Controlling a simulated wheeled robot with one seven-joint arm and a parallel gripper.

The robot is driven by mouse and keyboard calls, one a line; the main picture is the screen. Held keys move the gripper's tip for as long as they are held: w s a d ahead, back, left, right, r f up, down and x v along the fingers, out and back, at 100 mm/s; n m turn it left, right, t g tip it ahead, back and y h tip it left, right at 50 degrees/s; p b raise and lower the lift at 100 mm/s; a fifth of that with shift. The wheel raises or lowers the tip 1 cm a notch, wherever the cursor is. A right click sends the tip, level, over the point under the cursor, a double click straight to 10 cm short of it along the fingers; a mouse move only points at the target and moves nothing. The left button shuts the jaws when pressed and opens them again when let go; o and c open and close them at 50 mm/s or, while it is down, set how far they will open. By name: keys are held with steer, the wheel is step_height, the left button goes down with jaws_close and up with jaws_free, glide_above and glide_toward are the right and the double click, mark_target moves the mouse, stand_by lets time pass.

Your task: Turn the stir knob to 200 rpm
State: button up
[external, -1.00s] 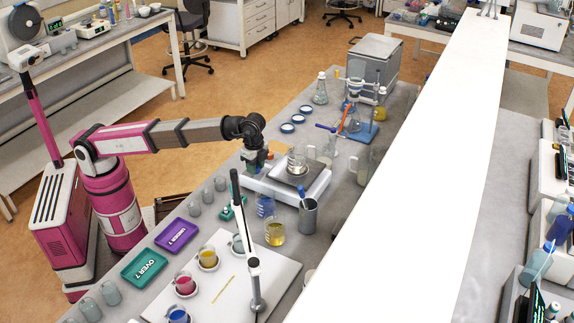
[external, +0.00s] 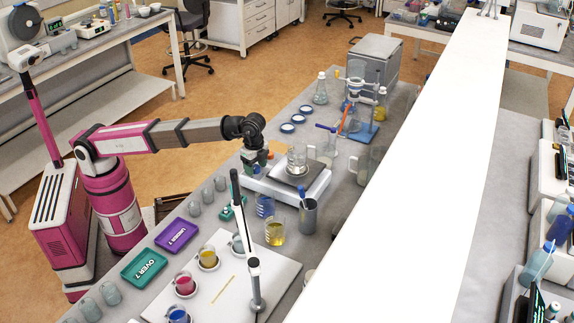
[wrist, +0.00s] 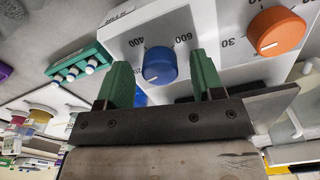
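The white hotplate stirrer (external: 312,193) stands on the bench with a glass beaker (external: 297,160) on its grey top plate (external: 300,172). In the wrist view its blue knob (wrist: 160,64) shows between printed marks 400 and 600. A short white pointer line on the knob points to the lower left. My gripper (wrist: 161,72) is open, its two green fingers one on each side of the blue knob with gaps visible. I cannot tell how deep the fingertips reach. In the external view my gripper (external: 255,162) is at the stirrer's left front side, and the knob is hidden.
An orange knob (wrist: 276,31) sits right of the blue one on the same panel. A green rack (wrist: 78,64) with white-capped vials lies left of it. A blue beaker (external: 265,205), a yellow beaker (external: 275,232) and a grey pen cup (external: 308,216) stand close by.

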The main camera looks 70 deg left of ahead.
mark_target(256, 167)
step_height(256, 167, up, 11)
steer(key=shift+f, duration=0.15)
stand_by(0.4)
stand_by(0.4)
